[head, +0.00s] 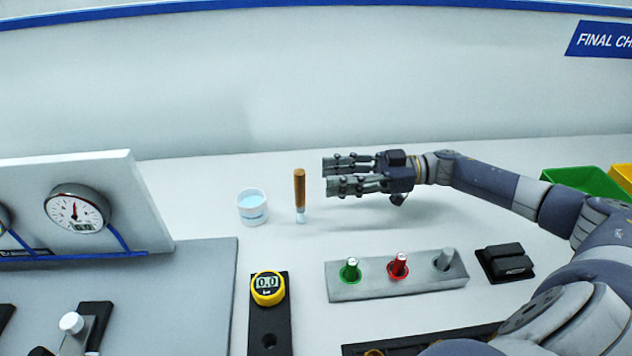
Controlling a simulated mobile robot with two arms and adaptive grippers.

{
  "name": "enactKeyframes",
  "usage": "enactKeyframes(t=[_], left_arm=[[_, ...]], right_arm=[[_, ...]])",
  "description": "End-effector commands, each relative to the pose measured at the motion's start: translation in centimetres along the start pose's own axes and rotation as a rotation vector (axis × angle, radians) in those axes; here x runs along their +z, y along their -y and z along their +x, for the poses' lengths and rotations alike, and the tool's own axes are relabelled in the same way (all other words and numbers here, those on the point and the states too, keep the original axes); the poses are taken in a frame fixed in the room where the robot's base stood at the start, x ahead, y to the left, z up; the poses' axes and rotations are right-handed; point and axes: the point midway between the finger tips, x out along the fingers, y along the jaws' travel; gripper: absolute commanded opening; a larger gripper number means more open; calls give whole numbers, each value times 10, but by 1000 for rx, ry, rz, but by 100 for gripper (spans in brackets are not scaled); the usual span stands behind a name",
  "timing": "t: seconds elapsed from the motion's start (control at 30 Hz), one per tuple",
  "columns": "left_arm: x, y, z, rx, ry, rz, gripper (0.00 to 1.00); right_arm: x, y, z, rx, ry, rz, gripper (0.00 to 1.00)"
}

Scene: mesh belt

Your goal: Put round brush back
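The round brush (300,190) has a brown wooden handle and a pale tip. It appears upright with the tip down at the table, just right of a small white cup (252,210) with light blue contents. My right gripper (328,176) comes in from the right, its fingers pointing left toward the brush. Its fingers are apart with nothing visible between them, and a small gap separates them from the brush handle. My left gripper is not in view.
A grey block (345,292) holds green, red and grey pieces. A black block (504,263) lies right of it. A yellow gauge (268,288) sits on a black plate in front. A panel with dials (76,210) stands left. Green (585,181) and yellow bins are far right.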

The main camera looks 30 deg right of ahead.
Motion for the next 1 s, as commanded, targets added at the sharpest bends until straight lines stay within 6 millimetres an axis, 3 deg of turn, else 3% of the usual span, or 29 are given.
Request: enactKeyframes(t=[0.2, 0.37, 1.0], left_arm=[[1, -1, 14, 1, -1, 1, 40], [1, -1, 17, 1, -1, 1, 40], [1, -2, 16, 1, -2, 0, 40]], right_arm=[[3, 0, -44, 2, 4, 0, 39], [2, 0, -60, 1, 2, 0, 39], [-1, 0, -64, 0, -1, -1, 39]])
